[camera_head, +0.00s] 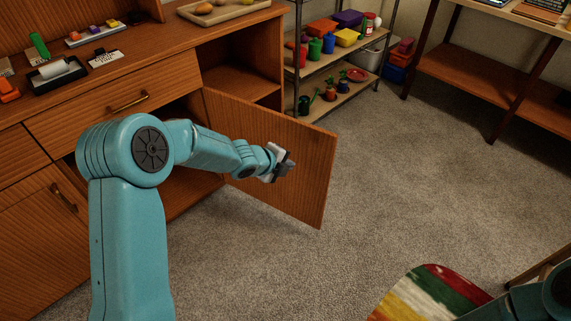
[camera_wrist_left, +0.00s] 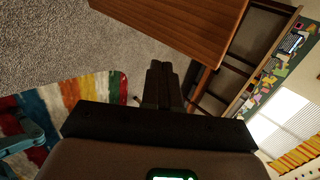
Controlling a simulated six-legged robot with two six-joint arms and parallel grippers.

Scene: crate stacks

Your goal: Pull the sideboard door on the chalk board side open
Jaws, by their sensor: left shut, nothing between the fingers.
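The sideboard (camera_head: 100,90) stands at the left in the head view. Its right-hand door (camera_head: 310,160) stands wide open, swung out over the carpet, with the dark compartment partly hidden behind my left arm. The other door (camera_head: 35,225), with a bar handle, is shut. My left gripper (camera_head: 287,168) is shut and empty in front of the open door; I cannot tell if it touches it. In the left wrist view its fingers (camera_wrist_left: 160,80) are together, near a wooden panel (camera_wrist_left: 190,25), probably this door. The chalk board (camera_wrist_left: 268,82) shows at the right there. My right gripper is out of view.
A striped rug or seat (camera_head: 430,293) lies at the lower right, by my right arm. A shelf (camera_head: 335,55) with colourful items stands behind the door, and a desk (camera_head: 490,75) stands at the upper right. Carpet (camera_head: 410,185) is clear right of the door.

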